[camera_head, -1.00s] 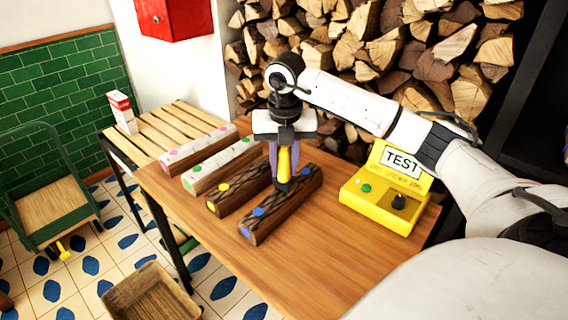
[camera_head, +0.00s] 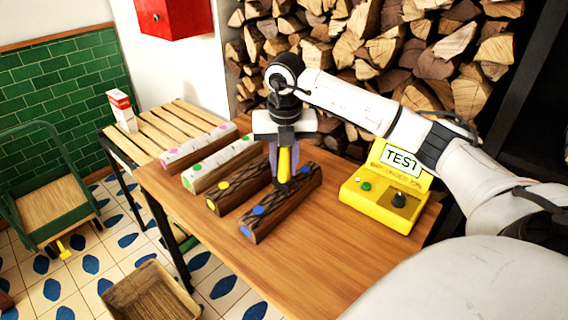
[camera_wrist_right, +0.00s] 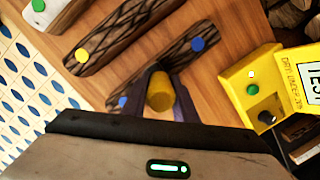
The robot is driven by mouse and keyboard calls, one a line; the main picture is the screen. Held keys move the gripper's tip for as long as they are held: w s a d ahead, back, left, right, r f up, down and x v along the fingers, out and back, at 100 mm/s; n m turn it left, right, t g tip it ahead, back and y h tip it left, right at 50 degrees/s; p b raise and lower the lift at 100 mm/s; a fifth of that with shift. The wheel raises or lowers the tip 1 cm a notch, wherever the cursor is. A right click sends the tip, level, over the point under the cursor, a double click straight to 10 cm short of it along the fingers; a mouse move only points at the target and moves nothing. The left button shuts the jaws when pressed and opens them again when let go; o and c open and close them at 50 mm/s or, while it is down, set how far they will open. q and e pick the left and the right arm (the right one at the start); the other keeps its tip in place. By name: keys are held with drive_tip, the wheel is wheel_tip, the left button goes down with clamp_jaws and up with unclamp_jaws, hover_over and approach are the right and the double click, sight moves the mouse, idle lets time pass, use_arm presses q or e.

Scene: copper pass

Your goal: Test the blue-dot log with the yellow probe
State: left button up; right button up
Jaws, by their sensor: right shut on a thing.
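The yellow probe (camera_head: 284,162) is upright in my right gripper (camera_head: 284,160), which is shut on it. The probe's dark lower end is at the top of the blue-dot log (camera_head: 278,205), a dark-barked log with blue dots; I cannot tell whether it presses in. In the right wrist view the yellow probe (camera_wrist_right: 160,92) stands between the fingers, and the blue-dot log (camera_wrist_right: 190,65) lies behind it. The yellow tester (camera_head: 385,190) stands to the right with a sign reading TEST, a lit green button and a dark knob. My left gripper is not in view.
A yellow-dot log (camera_head: 240,190), a green-dot log (camera_head: 222,163) and a pink-dot log (camera_head: 198,147) lie to the left on the wooden table (camera_head: 300,265). A red and white carton (camera_head: 122,110) stands on the slatted surface (camera_head: 150,135). The table's front is clear.

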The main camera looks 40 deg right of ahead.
idle(0.5)
wheel_tip(320, 180, up, 7)
drive_tip(key=p, duration=0.5)
drive_tip(key=shift+p, duration=0.4)
idle(1.2)
